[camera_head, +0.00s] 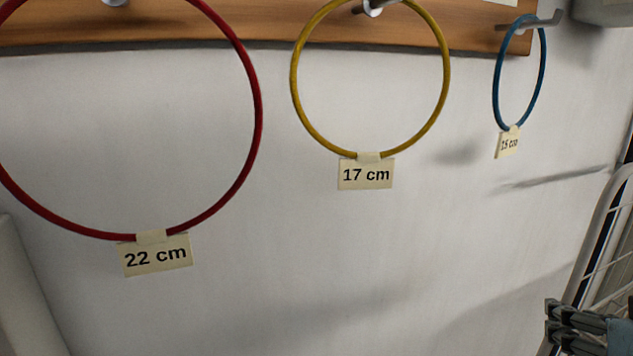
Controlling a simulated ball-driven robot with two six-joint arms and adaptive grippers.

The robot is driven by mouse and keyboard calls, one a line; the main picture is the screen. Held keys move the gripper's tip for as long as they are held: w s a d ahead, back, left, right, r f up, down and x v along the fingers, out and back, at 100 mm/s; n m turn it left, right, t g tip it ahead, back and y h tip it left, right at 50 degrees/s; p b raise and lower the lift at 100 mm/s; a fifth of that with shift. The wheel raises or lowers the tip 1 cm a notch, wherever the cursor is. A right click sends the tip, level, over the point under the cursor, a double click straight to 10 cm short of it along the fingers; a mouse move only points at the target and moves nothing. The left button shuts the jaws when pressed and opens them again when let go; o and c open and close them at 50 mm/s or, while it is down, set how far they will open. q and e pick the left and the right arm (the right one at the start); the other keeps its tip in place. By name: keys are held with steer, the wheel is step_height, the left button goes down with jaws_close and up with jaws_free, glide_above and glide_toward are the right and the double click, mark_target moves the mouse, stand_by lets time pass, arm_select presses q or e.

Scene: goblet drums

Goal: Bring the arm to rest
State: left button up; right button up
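My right gripper (553,322) shows at the bottom right corner, its dark fingers pointing left. No object is visible at its fingertips, and the small, partly cut-off view does not show whether it is open or shut. My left gripper is not in view. A red ring (258,110) labelled 22 cm hangs at the left. A yellow ring (447,80) labelled 17 cm hangs in the middle. A blue ring (496,88) with a small label, apparently 15 cm, hangs at the right. My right gripper is below the blue ring and apart from it.
The rings hang from hooks on a wooden board (270,22) along the top of a pale wall (330,260). A white wire rack (598,225) stands at the right, close to my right gripper. A grey box-like thing (604,12) is at the top right. The lower middle is clear.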

steer(key=s+a+f+n+g+y, duration=0.1)
steer(key=s+a+f+g, duration=0.1)
steer(key=s+f+g, duration=0.35)
steer(key=s+a+f+n+g, duration=0.2)
steer(key=s+f+g, duration=0.1)
steer(key=s, duration=0.6)
steer(key=s+d+f+b, duration=0.1)
steer(key=f+b, duration=0.1)
steer(key=f, duration=1)
steer(key=s+d+f+g+b, duration=0.1)
steer(key=s+f+b, duration=0.1)
steer(key=f, duration=0.9)
steer(key=s+d+f+b, duration=0.1)
steer(key=f+b, duration=0.1)
steer(key=f, duration=1)
steer(key=s+f+g+b, duration=0.1)
steer(key=s+f+b, duration=0.3)
steer(key=s+f, duration=1.3)
steer(key=shift+s+d+f+m+b, duration=0.2)
steer(key=shift+s+f+m+b, duration=0.15)
steer(key=shift+f, duration=0.3)
steer(key=shift+g, duration=0.25)
